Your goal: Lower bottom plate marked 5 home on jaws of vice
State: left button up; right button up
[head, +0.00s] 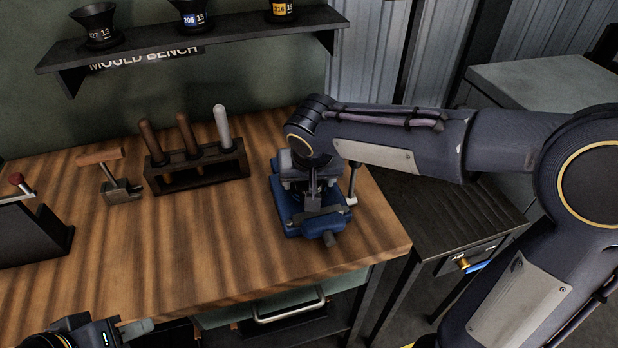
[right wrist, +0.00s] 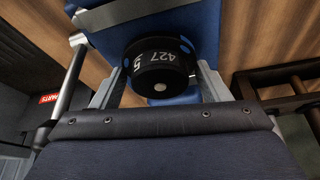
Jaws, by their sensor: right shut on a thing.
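The blue vice (head: 322,221) stands near the right end of the wooden bench. My right gripper (head: 312,188) points down over it, and my wrist covers much of the jaws. In the right wrist view, the bottom plate (right wrist: 160,72) is a round black piece marked 427 and 5. My right gripper is shut on it, one finger at each side. The blue vice body (right wrist: 230,40) shows behind the plate. I cannot tell whether the plate touches the jaws. My left gripper (head: 130,328) is at the lower left edge, partly cut off; its opening is unclear.
A dark rack (head: 198,168) with several upright handled tools stands left of the vice. A wooden-handled tool (head: 110,175) and a dark box with a red-knobbed lever (head: 28,232) are further left. A shelf (head: 195,40) holds dark cups. The front middle of the bench is clear.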

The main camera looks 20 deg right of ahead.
jog(key=shift+f+b, duration=0.55)
jog(key=shift+f, duration=0.05)
jog(key=o, duration=1.2)
jog(key=shift+o, duration=0.2)
jog(key=v, duration=0.7)
jog(key=shift+s+r, duration=0.2)
jog(key=shift+r, duration=0.15)
